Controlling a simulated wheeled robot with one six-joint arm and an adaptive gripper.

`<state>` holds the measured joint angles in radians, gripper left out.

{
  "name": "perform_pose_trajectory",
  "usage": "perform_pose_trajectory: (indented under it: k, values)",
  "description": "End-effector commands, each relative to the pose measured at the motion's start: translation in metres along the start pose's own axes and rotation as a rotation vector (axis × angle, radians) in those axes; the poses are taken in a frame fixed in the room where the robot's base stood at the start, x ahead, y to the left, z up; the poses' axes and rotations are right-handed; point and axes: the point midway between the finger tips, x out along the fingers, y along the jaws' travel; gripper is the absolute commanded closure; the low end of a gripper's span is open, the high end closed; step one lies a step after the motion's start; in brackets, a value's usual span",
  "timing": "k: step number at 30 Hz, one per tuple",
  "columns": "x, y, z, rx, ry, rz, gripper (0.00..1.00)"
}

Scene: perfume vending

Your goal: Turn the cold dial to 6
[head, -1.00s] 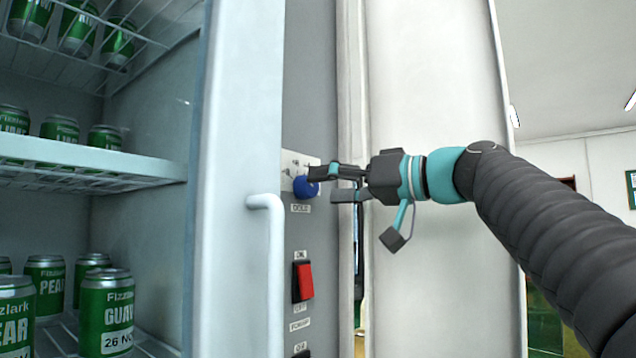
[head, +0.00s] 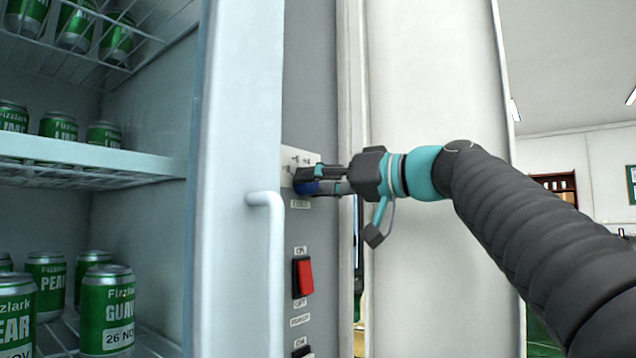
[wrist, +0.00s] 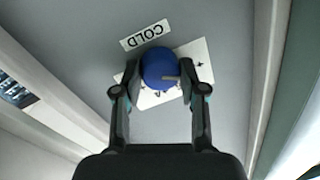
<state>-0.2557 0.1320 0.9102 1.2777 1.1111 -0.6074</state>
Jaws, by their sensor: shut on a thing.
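The blue cold dial (head: 307,187) sits on a white scale plate (head: 288,163) on the grey side panel of the cooler. In the wrist view the dial (wrist: 160,68) shows a light pointer mark on its right side, and the COLD label (wrist: 145,35) lies above it, upside down. My gripper (head: 312,180) is shut on the dial, with one finger at each side of it, as the wrist view (wrist: 161,90) also shows. The fingers hide parts of the scale plate, and I cannot read the numbers clearly.
Below the dial is a red rocker switch (head: 304,278) with small labels. A white door handle (head: 268,270) stands out to the left. Green cans (head: 107,310) stand on the cooler shelves at the left. A white wall panel (head: 430,270) rises behind my arm.

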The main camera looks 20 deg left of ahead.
Motion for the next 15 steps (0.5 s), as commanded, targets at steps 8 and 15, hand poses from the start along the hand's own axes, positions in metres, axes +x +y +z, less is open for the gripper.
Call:
perform_pose_trajectory:
  k: [8,15]
  values:
    - [0.0001,0.0005,0.0002,0.075,0.007,-0.002,0.94]
    - [-0.0001,0.0001,0.0005,0.241,0.024,-0.008,0.94]
